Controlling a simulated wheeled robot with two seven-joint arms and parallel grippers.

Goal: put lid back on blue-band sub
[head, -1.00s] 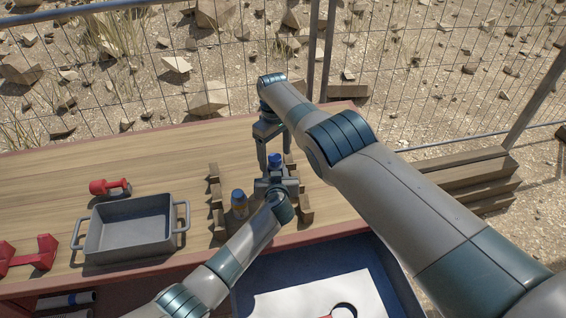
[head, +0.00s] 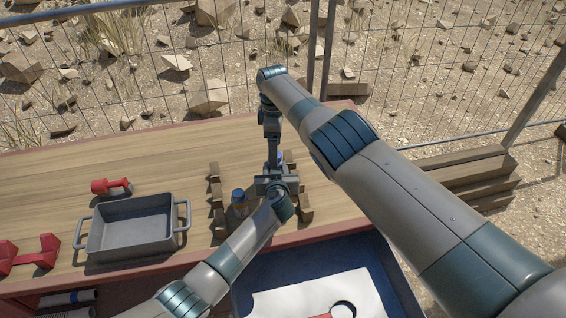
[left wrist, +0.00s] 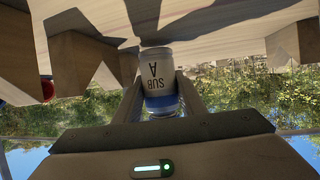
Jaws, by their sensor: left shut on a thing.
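A pale cylinder marked "SUB A" with a blue band (left wrist: 158,80) stands between my left gripper's fingers in the left wrist view, which is upside down. In the head view my left gripper (head: 275,180) is shut on it, and only a bit of blue (head: 287,157) shows. My right gripper (head: 272,153) points down from above, right over the left one. Its fingers are seen edge-on, so their opening and anything between them are hidden. A second cylinder (head: 238,203) with a blue top and an orange band stands left of my left gripper. No loose lid can be made out.
Notched wooden blocks (head: 216,200) flank the cylinders. A blue bin (head: 385,290) with a white sheet is in front. The back left of the table is clear.

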